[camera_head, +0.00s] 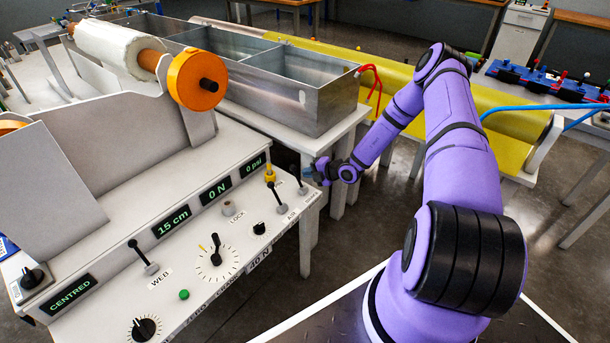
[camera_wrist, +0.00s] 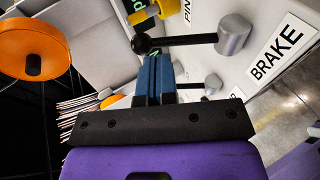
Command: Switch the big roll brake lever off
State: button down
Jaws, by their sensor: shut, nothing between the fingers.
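The brake lever in the wrist view (camera_wrist: 180,41) has a black ball knob, a dark rod and a grey round base, beside a white label reading BRAKE. In the head view the lever nearest my gripper, at the panel's far right end, looks like this one (camera_head: 301,172); its label is too small to read there. My gripper (camera_wrist: 153,62) is shut and empty, its blue fingertips close to the knob; whether they touch it I cannot tell. It also shows in the head view (camera_head: 319,168), just right of the panel. The big white roll (camera_head: 112,48) has an orange end disc (camera_head: 190,84).
The panel (camera_head: 120,285) carries several other levers and dials, including a yellow-knobbed lever (camera_head: 269,170) and a black-knobbed lever (camera_head: 276,196) close by. A second lever (camera_wrist: 200,84) shows just below in the wrist view. A metal tank (camera_head: 325,105) stands behind. Open floor lies to the right.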

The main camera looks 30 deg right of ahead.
jog(key=r+v, duration=0.1)
jog(key=v, duration=0.9)
jog(key=shift+s+d+r, duration=0.1)
jog(key=shift+s, duration=0.05)
